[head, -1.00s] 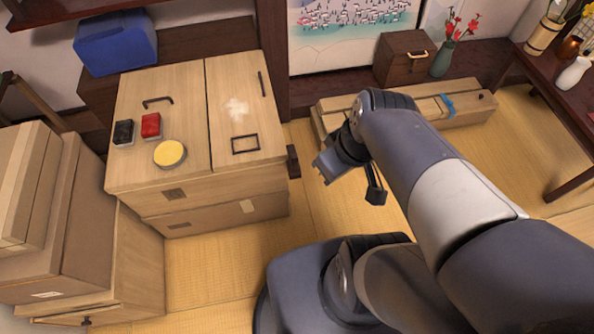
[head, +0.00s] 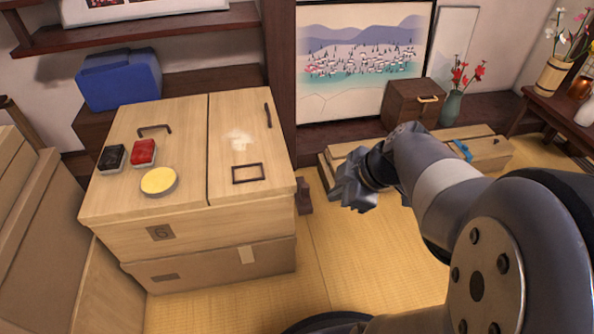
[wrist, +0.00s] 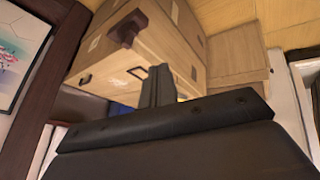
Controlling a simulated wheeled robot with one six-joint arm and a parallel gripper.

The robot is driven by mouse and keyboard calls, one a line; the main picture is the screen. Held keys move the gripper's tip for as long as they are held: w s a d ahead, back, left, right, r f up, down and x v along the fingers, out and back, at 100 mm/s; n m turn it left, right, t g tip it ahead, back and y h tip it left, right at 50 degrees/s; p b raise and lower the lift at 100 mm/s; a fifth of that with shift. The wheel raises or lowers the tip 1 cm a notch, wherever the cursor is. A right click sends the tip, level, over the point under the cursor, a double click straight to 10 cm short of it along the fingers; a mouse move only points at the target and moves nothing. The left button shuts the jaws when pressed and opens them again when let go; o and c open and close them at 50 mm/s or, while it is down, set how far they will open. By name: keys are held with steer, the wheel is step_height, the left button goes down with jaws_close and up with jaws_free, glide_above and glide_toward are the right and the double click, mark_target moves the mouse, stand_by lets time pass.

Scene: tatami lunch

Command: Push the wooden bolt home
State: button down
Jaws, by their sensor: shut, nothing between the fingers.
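The wooden bolt (head: 304,196) is a dark brown block sticking out of the right side of the pale wooden chest (head: 194,232). In the wrist view the bolt (wrist: 127,27) shows at the upper left, projecting from the chest side. My gripper (head: 342,193) is to the right of the bolt, apart from it, and points left toward the chest. In the wrist view my gripper's fingers (wrist: 158,86) are together with nothing between them. How far the bolt reaches into the chest is hidden.
A black box (head: 112,158), a red box (head: 143,153) and a round yellow-topped tin (head: 159,181) stand on the chest. A long wooden box (head: 490,153) lies behind my arm. Cardboard boxes (head: 30,215) are at left. Tatami floor (head: 325,255) is clear before the chest.

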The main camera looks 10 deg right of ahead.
steer(key=f+n+b, duration=0.1)
steer(key=w+d+f+b, duration=0.1)
steer(key=f, duration=0.1)
steer(key=w+f+n+t+b, duration=0.1)
steer(key=shift+w+d+f+n+b, duration=0.1)
steer(key=shift+d+f+n+b, duration=0.05)
steer(key=shift+n+b, duration=0.2)
steer(key=b, duration=0.3)
glide_toward(302, 196)
steer(key=shift+x, duration=2.4)
